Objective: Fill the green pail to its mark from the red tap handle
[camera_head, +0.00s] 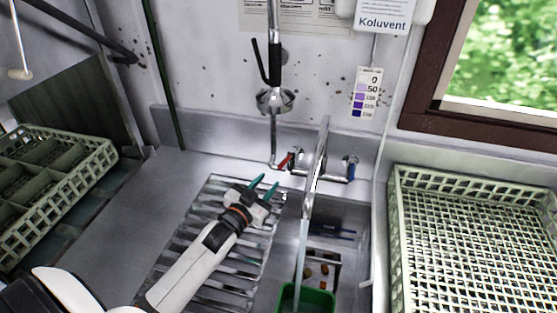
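The green pail (318,296) stands in the sink under the spout, cut off by the bottom edge of the view. Its mark and water level cannot be made out. A pale stream of water (301,255) runs from the steel spout (317,170) down into the pail. The red tap handle (284,160) is on the left of the tap, the blue handle (352,169) on the right. My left gripper (269,184) is open and empty, with its teal fingers apart. It is over the slatted drainer, below and left of the red handle, not touching it. My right gripper is not in view.
A slatted metal drainer (190,250) lies left of the sink. A pale dish rack (100,155) stands at left, and a pale mesh crate (470,190) at right. A spray hose (273,75) hangs behind the tap. Small brown items lie in the sink.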

